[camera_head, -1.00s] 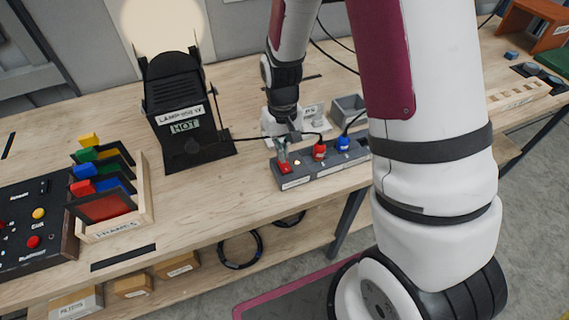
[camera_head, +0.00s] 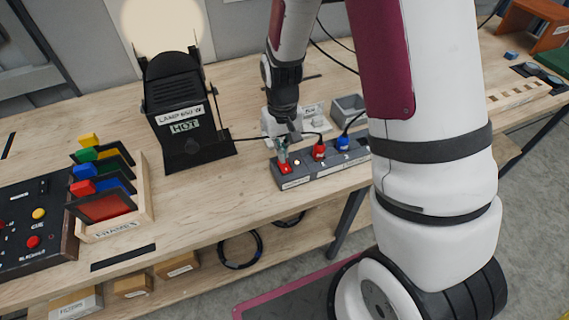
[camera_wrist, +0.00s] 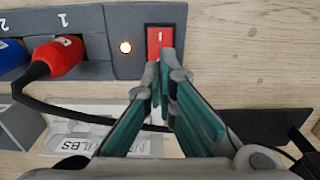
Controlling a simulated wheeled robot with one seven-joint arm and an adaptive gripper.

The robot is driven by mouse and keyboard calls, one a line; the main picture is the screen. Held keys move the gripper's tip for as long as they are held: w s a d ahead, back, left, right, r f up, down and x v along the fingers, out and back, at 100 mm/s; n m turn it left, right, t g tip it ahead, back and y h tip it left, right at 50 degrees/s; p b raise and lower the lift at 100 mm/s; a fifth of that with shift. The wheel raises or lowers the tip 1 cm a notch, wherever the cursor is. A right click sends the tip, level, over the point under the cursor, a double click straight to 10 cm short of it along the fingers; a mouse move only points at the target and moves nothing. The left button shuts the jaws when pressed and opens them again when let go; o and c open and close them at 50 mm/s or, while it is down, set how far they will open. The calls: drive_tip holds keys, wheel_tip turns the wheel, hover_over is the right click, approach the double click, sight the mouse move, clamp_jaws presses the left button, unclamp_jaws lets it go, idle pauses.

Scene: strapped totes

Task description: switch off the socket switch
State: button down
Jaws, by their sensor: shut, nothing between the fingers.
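A dark grey socket strip (camera_head: 322,170) lies on the wooden bench below my arm. Its red rocker switch (camera_wrist: 160,41) is at one end in the wrist view, with a white mark on its face. An orange-white indicator light (camera_wrist: 125,46) beside the switch is lit. My gripper (camera_wrist: 163,84) is shut and empty, its tips at the near edge of the red switch. Whether they touch it I cannot tell. In the head view my gripper (camera_head: 283,152) points down at the switch end of the strip.
A red plug (camera_wrist: 58,56) and a blue plug (camera_wrist: 10,58) sit in the strip, cables trailing. A black lamp (camera_head: 184,115) labelled HOT stands left, with a bright glow on the wall behind. A grey bin (camera_head: 349,108) stands behind the strip.

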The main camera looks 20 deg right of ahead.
drive_tip(key=shift+f+b, duration=0.35)
drive_tip(key=shift+f, duration=0.75)
idle(0.5)
drive_tip(key=shift+r+p, duration=1.35)
drive_tip(key=shift+r, duration=2.2)
drive_tip(key=shift+r, duration=0.25)
wheel_tip(320, 180, up, 10)
drive_tip(key=t, duration=0.2)
hover_over(285, 167)
drive_tip(key=s+r+t+b, duration=0.2)
drive_tip(key=s+r+t, duration=0.1)
drive_tip(key=s+r, duration=1.1)
drive_tip(key=shift+s+r+t, duration=0.15)
drive_tip(key=shift+s+t, duration=0.15)
drive_tip(key=shift+s, duration=0.8)
